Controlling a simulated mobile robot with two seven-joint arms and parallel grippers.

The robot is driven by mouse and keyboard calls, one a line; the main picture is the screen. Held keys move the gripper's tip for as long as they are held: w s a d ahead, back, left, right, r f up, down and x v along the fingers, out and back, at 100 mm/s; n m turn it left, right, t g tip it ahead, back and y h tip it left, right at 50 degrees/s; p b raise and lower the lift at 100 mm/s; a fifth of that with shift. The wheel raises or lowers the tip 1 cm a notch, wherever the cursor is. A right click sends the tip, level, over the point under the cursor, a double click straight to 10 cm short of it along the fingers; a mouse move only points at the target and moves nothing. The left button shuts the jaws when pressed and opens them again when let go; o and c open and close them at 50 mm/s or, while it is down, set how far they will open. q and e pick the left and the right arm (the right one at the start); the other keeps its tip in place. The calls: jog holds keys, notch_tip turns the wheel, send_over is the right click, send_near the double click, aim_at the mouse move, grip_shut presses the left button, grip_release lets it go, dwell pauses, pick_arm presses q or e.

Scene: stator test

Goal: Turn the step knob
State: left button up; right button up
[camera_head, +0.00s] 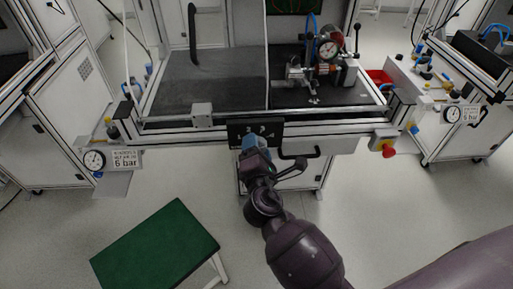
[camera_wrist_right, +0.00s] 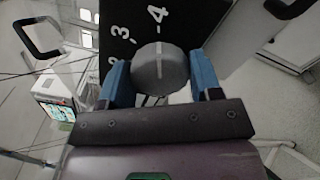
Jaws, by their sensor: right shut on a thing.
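The step knob (camera_wrist_right: 161,70) is a grey round knob with a pale line on its face, seen in the right wrist view. It sits on a black panel (camera_wrist_right: 180,20) with white numbers; 3 and 4 are readable, and the line points about toward 4. My right gripper (camera_wrist_right: 160,76) has its two blue fingers on either side of the knob, shut on it. In the head view the right gripper (camera_head: 254,141) is at the black panel (camera_head: 273,129) on the front of the bench and hides the knob. My left gripper is not in view.
A black handle (camera_head: 300,154) sticks out just right of the panel. A red and yellow emergency stop (camera_head: 384,143) is further right on the bench (camera_head: 335,128). A green-topped stool (camera_head: 155,248) stands on the floor at lower left. The floor right of my arm is clear.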

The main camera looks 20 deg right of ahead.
jog(key=o, duration=0.8)
jog(key=shift+o, duration=0.6)
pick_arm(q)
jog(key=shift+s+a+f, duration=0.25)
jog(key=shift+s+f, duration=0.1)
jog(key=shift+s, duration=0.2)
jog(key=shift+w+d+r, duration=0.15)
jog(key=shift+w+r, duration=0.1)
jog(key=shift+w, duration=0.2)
pick_arm(e)
jog(key=v, duration=1)
jog(key=shift+s, duration=0.4)
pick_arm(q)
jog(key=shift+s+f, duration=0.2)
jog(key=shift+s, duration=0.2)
pick_arm(e)
jog(key=shift+a, duration=0.1)
